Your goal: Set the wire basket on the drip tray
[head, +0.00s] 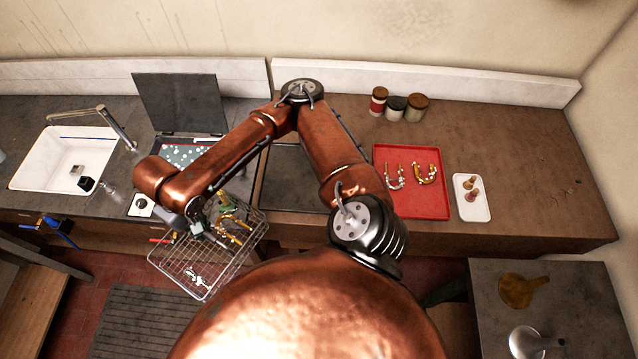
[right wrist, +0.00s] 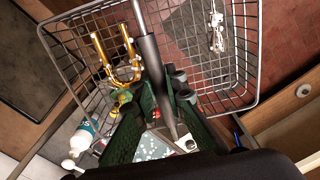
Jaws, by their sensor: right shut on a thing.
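The wire basket (head: 180,279) hangs in front of the counter's edge, above the floor, tilted in the head view. It also shows in the right wrist view (right wrist: 240,60). Brass tube parts (right wrist: 118,68) and a silvery part (right wrist: 216,32) lie in it. My right gripper (head: 197,224) is shut on the basket's grey handle bar (right wrist: 147,45). A flat dark rectangular panel (head: 293,180) on the counter, right of the basket, appears to be the drip tray; my right arm hides part of it. My left gripper is out of view.
An open-lidded bath (head: 180,155) stands behind the basket, with a white sink (head: 65,158) to its left. A red tray (head: 425,203) with brass parts and a small white tray (head: 471,212) lie on the right counter. Jars (head: 397,108) stand at the back.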

